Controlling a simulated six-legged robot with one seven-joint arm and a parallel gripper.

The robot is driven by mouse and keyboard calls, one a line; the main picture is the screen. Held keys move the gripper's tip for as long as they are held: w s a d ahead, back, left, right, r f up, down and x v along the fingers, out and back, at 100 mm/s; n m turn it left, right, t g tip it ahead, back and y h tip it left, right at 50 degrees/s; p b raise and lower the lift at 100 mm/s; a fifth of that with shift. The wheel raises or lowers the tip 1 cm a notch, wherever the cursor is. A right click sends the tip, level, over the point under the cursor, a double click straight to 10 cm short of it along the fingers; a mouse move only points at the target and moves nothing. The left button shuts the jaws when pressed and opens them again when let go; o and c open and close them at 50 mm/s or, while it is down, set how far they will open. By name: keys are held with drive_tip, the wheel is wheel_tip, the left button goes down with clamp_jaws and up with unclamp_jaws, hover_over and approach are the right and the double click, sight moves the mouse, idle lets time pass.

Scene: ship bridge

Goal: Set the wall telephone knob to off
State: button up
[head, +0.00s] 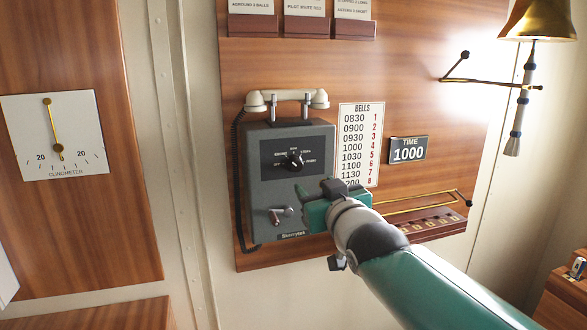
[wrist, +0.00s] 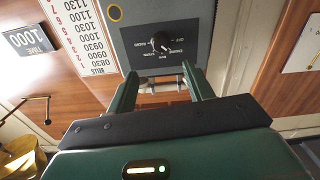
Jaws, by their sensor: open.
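The wall telephone (head: 262,196) is a grey box with a cream handset on top, mounted on a wooden wall panel. Its black round knob (head: 294,159) sits on a dark dial plate with small white labels around it. The label at the plate's left seems to read OFF; the knob's pointed setting is too small to tell. My gripper (head: 316,191) is in front of the telephone's lower right part, below the knob in the head view. In the wrist view, which is upside down, the knob (wrist: 161,41) lies beyond the open, empty fingers (wrist: 162,84), apart from them.
A small crank (head: 281,213) sticks out of the telephone's lower front. A bells chart (head: 361,145) and a time plate (head: 408,149) are to its right, with a brass rail (head: 425,199) below. A coiled cord (head: 236,185) hangs at the left. A brass bell (head: 540,20) hangs upper right.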

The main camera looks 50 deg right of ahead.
sight(297, 166)
drive_tip(key=x, duration=1.2)
drive_tip(key=shift+w, duration=0.1)
drive_tip(key=c, duration=1)
drive_tip(key=shift+n, duration=0.4)
drive_tip(key=n, duration=0.8)
